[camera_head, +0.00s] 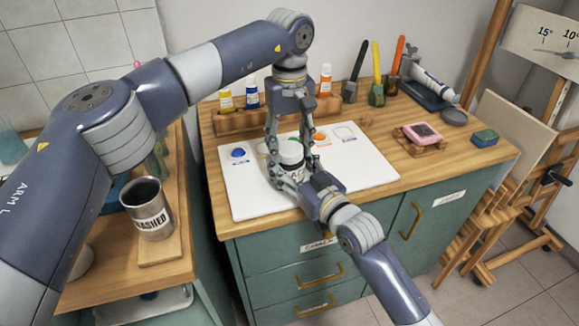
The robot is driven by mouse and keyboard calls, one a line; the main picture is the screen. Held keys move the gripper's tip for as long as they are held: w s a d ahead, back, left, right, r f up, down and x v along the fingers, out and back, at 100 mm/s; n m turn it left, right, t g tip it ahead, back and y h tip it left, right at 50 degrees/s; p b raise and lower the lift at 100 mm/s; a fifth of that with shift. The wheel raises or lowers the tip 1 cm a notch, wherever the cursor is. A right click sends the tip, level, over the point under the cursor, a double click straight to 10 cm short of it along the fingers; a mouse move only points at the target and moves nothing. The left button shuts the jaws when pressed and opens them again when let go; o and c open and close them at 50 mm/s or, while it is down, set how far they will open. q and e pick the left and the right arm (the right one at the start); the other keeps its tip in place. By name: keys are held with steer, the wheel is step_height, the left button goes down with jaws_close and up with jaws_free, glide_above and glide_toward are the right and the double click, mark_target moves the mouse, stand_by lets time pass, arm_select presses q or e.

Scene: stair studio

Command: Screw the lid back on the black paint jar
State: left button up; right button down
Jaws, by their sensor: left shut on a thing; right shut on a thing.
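The black paint jar (291,153), small with a pale body and a dark band, stands over the white board (240,198) on the cabinet top. My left gripper (290,143) reaches down from above, its fingers closed around the top of the jar, where the lid is. My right gripper (291,170) comes in from the lower right, its fingers closed around the jar's body. The fingers hide much of the jar and lid, so I cannot tell how the lid sits on the rim.
Paint bottles (253,95) stand in a wooden rack (232,122) behind. A metal cup (147,208) stands on the left counter.

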arm_select(q)
steer(key=o, duration=1.2)
steer(key=shift+r, duration=0.1)
steer(key=shift+r, duration=2.2)
steer(key=shift+c, duration=0.5)
